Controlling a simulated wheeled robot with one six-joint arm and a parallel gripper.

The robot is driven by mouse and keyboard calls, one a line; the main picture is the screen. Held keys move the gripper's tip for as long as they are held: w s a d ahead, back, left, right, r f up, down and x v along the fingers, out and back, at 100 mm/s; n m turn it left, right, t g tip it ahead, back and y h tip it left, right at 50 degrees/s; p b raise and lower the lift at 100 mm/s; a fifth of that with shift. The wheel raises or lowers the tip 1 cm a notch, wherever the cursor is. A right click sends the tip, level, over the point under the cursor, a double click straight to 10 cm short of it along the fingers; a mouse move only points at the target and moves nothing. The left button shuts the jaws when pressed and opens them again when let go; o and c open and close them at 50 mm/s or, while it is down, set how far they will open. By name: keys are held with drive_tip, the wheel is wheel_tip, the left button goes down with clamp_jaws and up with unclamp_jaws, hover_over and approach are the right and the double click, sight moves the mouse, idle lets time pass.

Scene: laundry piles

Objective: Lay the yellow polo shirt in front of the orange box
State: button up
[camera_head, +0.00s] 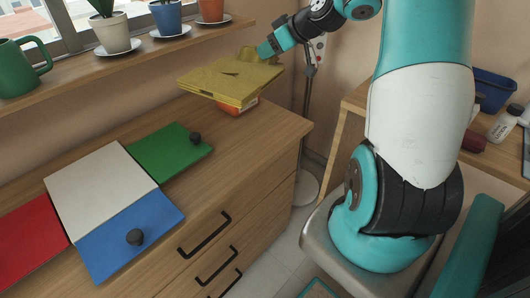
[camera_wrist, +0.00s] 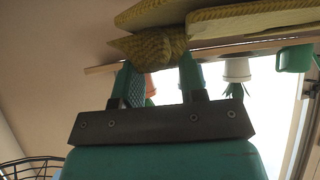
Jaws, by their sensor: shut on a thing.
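The yellow polo shirt (camera_head: 225,80) is folded into a flat, layered stack at the far right end of the dresser top. My gripper (camera_head: 270,50) is shut on a bunched corner of it at its back right. In the wrist view my gripper (camera_wrist: 160,80) has its two fingers around the bunched yellow cloth of the shirt (camera_wrist: 150,47). The orange box (camera_head: 240,106) shows only in part below the shirt's front right edge; the shirt hides the rest. I cannot tell whether the shirt touches the box.
A board of red (camera_head: 28,240), white (camera_head: 98,190), blue (camera_head: 125,240) and green (camera_head: 168,150) panels lies on the dresser (camera_head: 235,150). Black knobs stand on the blue and green panels. Potted plants and a green mug (camera_head: 20,65) stand on the window shelf. Bare wood lies right of the green panel.

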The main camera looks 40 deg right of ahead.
drive_tip(key=s+d+m+h+b, duration=0.2)
drive_tip(key=s+d+b, duration=0.3)
drive_tip(key=d+b, duration=0.15)
drive_tip(key=b, duration=0.4)
hover_over(294, 121)
wheel_tip(294, 121, down, 19)
drive_tip(key=shift+d+r, duration=0.1)
drive_tip(key=shift+r, duration=0.05)
drive_tip(key=shift+f+b, duration=0.25)
drive_tip(key=shift+b, duration=0.15)
drive_tip(key=o, duration=1)
drive_tip(key=shift+r, duration=0.1)
drive_tip(key=shift+o, duration=0.2)
drive_tip(key=shift+r, duration=0.1)
